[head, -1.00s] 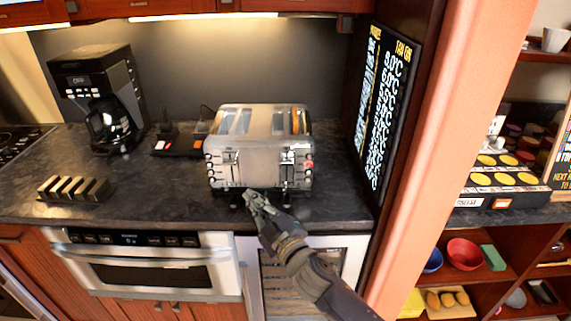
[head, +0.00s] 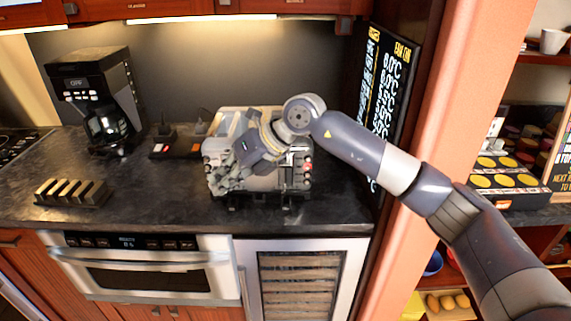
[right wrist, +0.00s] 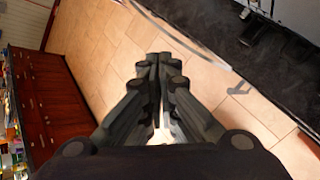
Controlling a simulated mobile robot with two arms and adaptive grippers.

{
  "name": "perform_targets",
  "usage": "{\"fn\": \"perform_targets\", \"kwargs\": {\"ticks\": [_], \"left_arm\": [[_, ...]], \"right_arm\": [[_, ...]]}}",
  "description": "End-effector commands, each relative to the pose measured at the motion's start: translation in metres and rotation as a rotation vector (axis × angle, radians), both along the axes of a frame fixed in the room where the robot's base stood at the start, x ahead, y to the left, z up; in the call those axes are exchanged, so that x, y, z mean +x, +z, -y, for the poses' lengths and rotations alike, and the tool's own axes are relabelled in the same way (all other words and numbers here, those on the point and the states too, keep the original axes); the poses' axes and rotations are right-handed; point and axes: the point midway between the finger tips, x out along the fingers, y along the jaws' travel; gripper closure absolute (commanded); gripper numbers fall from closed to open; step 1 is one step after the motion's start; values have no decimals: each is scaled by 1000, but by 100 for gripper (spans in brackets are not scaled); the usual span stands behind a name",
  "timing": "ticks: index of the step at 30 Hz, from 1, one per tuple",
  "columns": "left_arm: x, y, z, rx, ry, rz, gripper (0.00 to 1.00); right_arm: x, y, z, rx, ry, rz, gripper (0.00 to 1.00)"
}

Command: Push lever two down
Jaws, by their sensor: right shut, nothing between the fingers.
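The silver toaster (head: 265,182) stands on the dark counter (head: 130,195), with bread showing in its right slots in the earlier head view. My right gripper (head: 220,182) is shut and empty, in front of the left part of the toaster's front. My right wrist and arm cover much of its top and middle, so the left levers are hidden. The right-hand controls partly show beside my wrist. In the right wrist view, my shut fingers (right wrist: 158,62) point over the floor, with the counter edge to the upper right. Contact with a lever cannot be told. My left gripper is not in view.
A coffee maker (head: 95,95) and small black-and-red items (head: 175,147) stand left of the toaster. An oven (head: 145,272) and a glass-front cooler (head: 312,285) are below. A black sign (head: 385,90) borders the right.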

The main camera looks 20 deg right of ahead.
Motion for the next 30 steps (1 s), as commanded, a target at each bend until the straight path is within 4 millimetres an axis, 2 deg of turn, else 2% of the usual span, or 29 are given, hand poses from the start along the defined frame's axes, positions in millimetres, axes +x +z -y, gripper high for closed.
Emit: {"fn": "perform_targets", "kwargs": {"ticks": [1, 6, 9, 12, 18, 30], "left_arm": [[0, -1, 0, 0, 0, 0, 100], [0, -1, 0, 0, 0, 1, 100], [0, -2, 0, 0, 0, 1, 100], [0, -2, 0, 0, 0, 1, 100], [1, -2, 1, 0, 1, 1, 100], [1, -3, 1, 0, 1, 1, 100]], "right_arm": [[10, 6, 25, -102, -34, 21, 100], [29, 22, 99, -367, -152, 40, 100], [34, 34, 132, -469, -216, 43, 100], [37, 44, 155, -537, -265, 43, 100], [38, 52, 174, -592, -308, 40, 100], [38, 49, 174, -593, -308, 40, 100]]}}
